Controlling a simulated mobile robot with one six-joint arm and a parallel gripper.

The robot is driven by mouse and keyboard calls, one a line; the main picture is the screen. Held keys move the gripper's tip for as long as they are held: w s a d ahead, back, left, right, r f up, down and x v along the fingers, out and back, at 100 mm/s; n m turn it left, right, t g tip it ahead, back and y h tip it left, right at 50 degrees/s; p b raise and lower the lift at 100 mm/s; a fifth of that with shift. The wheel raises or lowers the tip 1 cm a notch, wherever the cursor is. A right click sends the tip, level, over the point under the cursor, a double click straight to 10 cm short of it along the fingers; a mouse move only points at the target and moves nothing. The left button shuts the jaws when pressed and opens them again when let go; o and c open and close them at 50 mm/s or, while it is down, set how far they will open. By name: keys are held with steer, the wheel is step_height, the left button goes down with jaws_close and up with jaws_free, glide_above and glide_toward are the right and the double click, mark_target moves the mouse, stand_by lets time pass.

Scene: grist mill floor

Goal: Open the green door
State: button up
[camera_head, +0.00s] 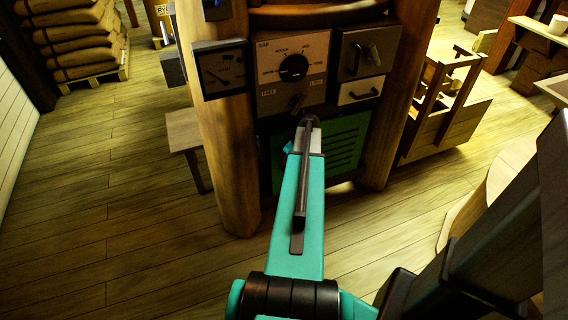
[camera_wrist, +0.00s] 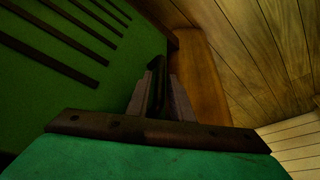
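The green door (camera_head: 345,148) is a slatted panel low in the mill cabinet, and my arm covers part of it. In the wrist view the green door (camera_wrist: 50,75) fills the left side, its face seen at a slant. A dark upright handle (camera_wrist: 157,83) stands near the door's right edge there. My gripper (camera_wrist: 158,98) has its two grey fingers close together, one on each side of the handle, and looks shut on it. In the head view my gripper is mostly hidden behind my own arm. The door looks flush with the cabinet front.
Thick wooden posts (camera_head: 228,150) flank the cabinet. A wooden stool (camera_head: 186,130) stands left, a wooden frame (camera_head: 445,105) right. Floor at left is clear.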

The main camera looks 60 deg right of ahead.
steer(key=shift+x, duration=1.2)
jaws_close()
steer(key=shift+a, duration=0.35)
steer(key=shift+d, duration=0.25)
steer(key=shift+a, duration=0.1)
